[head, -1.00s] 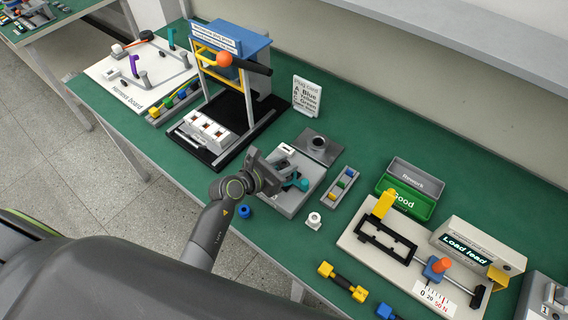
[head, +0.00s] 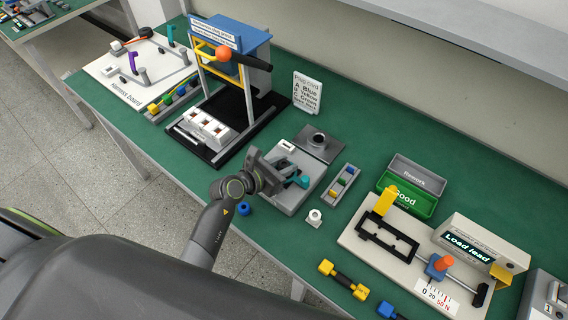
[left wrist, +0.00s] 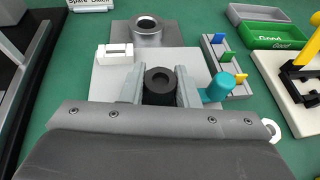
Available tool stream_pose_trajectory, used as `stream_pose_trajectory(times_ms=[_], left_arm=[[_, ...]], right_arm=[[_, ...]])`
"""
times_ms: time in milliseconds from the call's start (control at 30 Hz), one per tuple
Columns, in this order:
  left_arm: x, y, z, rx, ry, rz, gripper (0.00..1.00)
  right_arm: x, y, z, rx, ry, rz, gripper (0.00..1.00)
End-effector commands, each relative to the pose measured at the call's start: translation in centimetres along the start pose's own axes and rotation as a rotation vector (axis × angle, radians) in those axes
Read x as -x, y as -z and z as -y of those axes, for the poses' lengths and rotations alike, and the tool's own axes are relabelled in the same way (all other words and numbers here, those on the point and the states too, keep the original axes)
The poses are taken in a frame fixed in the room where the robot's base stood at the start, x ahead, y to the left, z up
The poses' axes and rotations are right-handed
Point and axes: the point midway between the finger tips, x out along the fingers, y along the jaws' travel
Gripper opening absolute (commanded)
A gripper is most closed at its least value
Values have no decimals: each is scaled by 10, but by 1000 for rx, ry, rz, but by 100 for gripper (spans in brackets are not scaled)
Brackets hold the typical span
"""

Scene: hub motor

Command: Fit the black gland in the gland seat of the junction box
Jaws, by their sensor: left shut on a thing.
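My left gripper (left wrist: 159,87) is shut on the black gland (left wrist: 159,86), a short black cylinder with a hole in its top, upright between the two grey fingers. In the head view the left gripper (head: 284,170) is over a light grey box with a teal lever (head: 298,182); I take this box (head: 291,198) to be the junction box. The box's top shows in the left wrist view (left wrist: 108,78), with a white block and the teal lever (left wrist: 218,88) beside the gland. The gland's lower end and the seat are hidden, so I cannot tell whether they touch. My right gripper is not in view.
Behind the box stands a grey plate with a round holed collar (head: 318,141). Right of it is a tray of coloured plugs (head: 343,184). A white ring piece (head: 314,217) and a blue piece (head: 243,209) lie in front. A black-based press (head: 208,148) stands left.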

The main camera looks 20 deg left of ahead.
Motion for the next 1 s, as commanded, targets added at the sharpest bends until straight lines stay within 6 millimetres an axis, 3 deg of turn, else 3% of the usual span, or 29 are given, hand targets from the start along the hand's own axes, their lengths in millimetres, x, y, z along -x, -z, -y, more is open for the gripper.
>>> stream_pose_trajectory(times_ms=[500,533,700,1000], left_arm=[[-2,4,0,0,0,0,6],[-2,4,0,0,0,0,32],[-2,4,0,0,0,0,53],[-1,5,0,-1,-1,0,53]], right_arm=[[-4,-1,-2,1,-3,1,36],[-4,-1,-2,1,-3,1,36],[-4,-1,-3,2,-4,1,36],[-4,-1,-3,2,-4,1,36]])
